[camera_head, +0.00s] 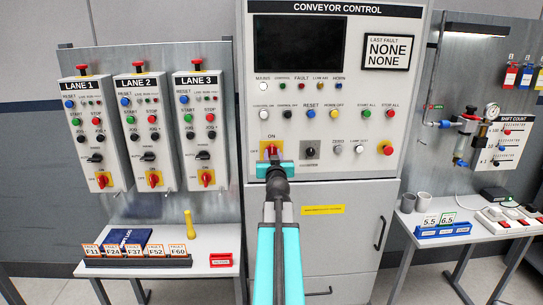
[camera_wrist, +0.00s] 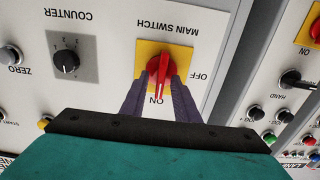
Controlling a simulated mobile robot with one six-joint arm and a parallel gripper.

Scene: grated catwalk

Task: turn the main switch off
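The main switch is a red rotary knob on a yellow plate, low on the conveyor control cabinet. It shows in the head view (camera_head: 271,149) and, upside down, in the wrist view (camera_wrist: 160,68). Its handle points at the ON label; OFF is at the side. My gripper (camera_head: 272,162) is right in front of it. In the wrist view, the two dark fingers of my gripper (camera_wrist: 160,83) stand on either side of the handle, apart, with small gaps seeming to show. The head view hides the lower part of the switch behind my gripper.
A counter knob (camera_wrist: 66,61) sits beside the switch on the same panel. Lane boxes (camera_head: 139,130) with their own red switches hang to the left. A bench (camera_head: 150,275) stands below them, and another table (camera_head: 440,236) stands at the right.

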